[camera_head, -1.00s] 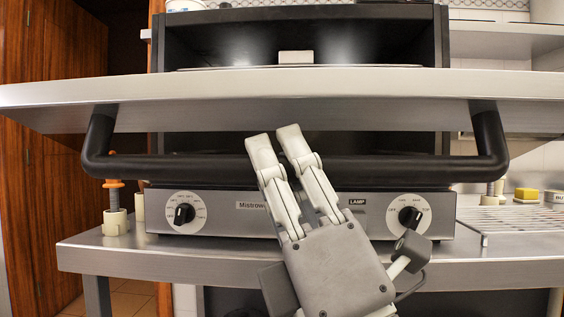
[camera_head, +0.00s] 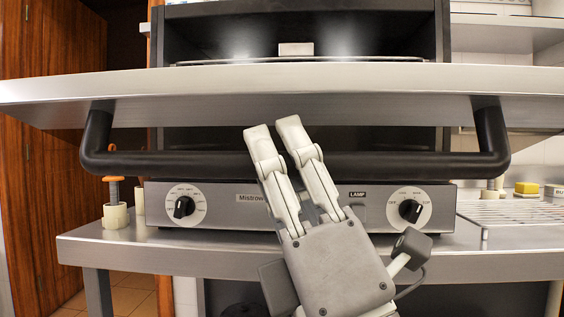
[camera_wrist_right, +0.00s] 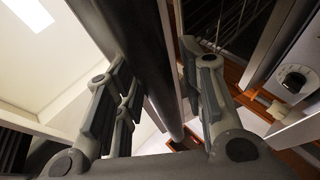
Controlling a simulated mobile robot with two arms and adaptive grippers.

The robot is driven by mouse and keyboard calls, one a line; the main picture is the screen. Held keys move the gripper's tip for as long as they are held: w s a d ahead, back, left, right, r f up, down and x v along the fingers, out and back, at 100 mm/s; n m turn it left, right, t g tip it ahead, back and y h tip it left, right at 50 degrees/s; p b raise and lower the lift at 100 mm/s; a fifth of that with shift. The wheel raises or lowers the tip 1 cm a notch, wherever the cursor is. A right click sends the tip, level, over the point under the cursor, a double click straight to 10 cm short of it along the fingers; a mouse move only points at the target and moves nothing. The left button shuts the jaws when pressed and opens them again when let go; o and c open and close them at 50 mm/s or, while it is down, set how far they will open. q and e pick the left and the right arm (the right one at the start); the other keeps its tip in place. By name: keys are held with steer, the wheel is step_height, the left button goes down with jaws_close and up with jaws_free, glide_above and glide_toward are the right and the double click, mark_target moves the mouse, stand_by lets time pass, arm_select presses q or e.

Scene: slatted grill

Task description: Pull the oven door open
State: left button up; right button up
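The oven door (camera_head: 280,92) is swung down and stands out level toward me, with the dark oven interior (camera_head: 330,30) showing above it. Its black bar handle (camera_head: 200,165) hangs below the door on two curved ends. My right gripper (camera_head: 272,131) reaches up across the middle of the handle, its fingers in front of the bar and its tips near the door's underside. In the right wrist view the handle (camera_wrist_right: 140,45) runs between the two spread fingers of my right gripper (camera_wrist_right: 162,80); I cannot tell if either finger touches it. My left gripper is not in view.
The oven's front panel (camera_head: 300,207) has two knobs and sits on a steel counter (camera_head: 120,246). A wire rack (camera_head: 515,213) and a yellow sponge (camera_head: 526,188) are at the right. An orange-topped item (camera_head: 115,195) stands at the left, near a wooden door (camera_head: 50,190).

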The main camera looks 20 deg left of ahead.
stand_by(0.3)
steer(key=v, duration=0.7)
steer(key=shift+d+f, duration=0.2)
steer(key=shift+s, duration=0.1)
